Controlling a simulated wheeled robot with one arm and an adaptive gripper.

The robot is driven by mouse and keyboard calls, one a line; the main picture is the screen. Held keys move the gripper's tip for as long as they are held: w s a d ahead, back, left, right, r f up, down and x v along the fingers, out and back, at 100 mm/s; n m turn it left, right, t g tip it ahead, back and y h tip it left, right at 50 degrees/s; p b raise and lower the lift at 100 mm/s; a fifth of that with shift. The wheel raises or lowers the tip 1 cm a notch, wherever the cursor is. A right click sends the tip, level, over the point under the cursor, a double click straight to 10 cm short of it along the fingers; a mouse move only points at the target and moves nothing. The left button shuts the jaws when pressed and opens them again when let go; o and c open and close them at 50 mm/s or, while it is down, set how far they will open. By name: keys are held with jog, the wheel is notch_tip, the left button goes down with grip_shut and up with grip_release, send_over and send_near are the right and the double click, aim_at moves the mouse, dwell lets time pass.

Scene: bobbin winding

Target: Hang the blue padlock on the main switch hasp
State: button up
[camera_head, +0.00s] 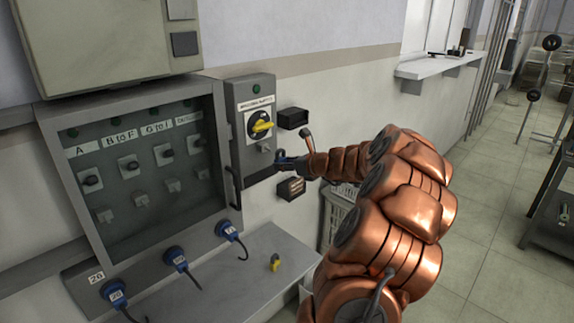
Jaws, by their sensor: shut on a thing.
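The main switch (261,125) is a yellow rotary handle on a black dial, on a narrow grey box on the wall. A small pale fitting just below the dial may be its hasp (263,146); it is too small to be sure. My gripper (284,163) is at the lower right edge of this box, shut on a small blue thing that looks like the blue padlock (281,155). The padlock is mostly hidden by the fingers, so its shackle and tilt are unclear. It appears below and right of the dial; I cannot tell whether it touches the box.
A glass-fronted panel (75,191) with several knobs is left of the switch box. Blue plugs with cables (176,257) sit below it. A yellow padlock (274,262) is on the grey shelf (225,285). Black wall boxes (293,118) flank my gripper above and below.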

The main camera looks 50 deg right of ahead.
jog(key=w+p, duration=0.2)
jog(key=w, duration=0.4)
jog(key=shift+p, duration=0.3)
dwell(2.2)
jog(key=shift+f, duration=0.55)
dwell(0.8)
jog(key=o, duration=1.4)
jog(key=shift+d, duration=0.1)
jog(key=shift+c, duration=0.2)
jog(key=shift+s+r, duration=0.1)
jog(key=shift+s, duration=0.05)
jog(key=v, duration=1.1)
jog(key=shift+s, duration=0.35)
jog(key=shift+r, duration=0.1)
